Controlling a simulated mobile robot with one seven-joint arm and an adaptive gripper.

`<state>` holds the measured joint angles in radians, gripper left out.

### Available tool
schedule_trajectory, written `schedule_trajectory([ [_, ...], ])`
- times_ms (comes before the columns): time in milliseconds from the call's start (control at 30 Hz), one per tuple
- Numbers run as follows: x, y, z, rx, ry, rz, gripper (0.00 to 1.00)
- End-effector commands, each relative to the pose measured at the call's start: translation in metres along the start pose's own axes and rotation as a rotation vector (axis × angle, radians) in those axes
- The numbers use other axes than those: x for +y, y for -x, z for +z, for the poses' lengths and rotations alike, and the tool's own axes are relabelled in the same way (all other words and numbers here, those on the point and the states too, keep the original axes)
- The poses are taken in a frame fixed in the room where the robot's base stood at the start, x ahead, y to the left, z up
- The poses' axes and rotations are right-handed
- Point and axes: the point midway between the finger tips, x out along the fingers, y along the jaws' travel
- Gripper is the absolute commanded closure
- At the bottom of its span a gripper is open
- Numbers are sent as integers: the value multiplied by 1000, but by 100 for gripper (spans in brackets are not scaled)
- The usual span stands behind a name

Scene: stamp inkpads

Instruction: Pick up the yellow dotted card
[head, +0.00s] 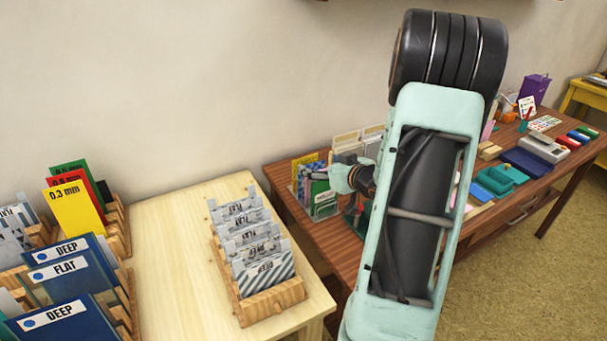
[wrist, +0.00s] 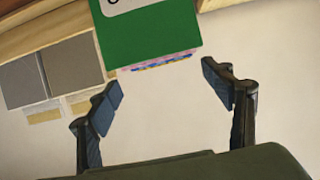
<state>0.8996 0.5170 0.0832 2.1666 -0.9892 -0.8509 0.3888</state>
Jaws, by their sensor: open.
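A yellow card (head: 306,163) with a faint small pattern stands at the back of a card group on the brown desk in the head view. It may be the dotted one; the marks are too small to be sure. Green and white cards (head: 319,196) stand in front of it. In the wrist view my gripper (wrist: 161,97) is open and empty, its fingers spread below a green card (wrist: 153,33). Thin pink, yellow and blue edges show under that card. No yellow card face shows in the wrist view.
A pale table holds a wooden rack of grey striped cards (head: 262,268). Blue cards (head: 60,275) and a yellow 0.3 mm card (head: 75,208) stand at the left. Inkpads, including a teal one (head: 497,180), lie on the brown desk right of my arm. The wall is close behind.

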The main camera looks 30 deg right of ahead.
Motion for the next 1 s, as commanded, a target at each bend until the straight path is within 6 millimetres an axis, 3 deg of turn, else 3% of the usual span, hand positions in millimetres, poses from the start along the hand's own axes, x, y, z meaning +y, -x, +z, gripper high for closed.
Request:
schedule_trajectory([
  [200, -1, -36, 2, -1, 2, -2, 26],
  [433, -2, -54, 1, 0, 3, -1, 26],
  [700, -4, -92, 1, -1, 3, 0, 26],
  [1000, -3, -98, 1, -1, 2, 2, 26],
])
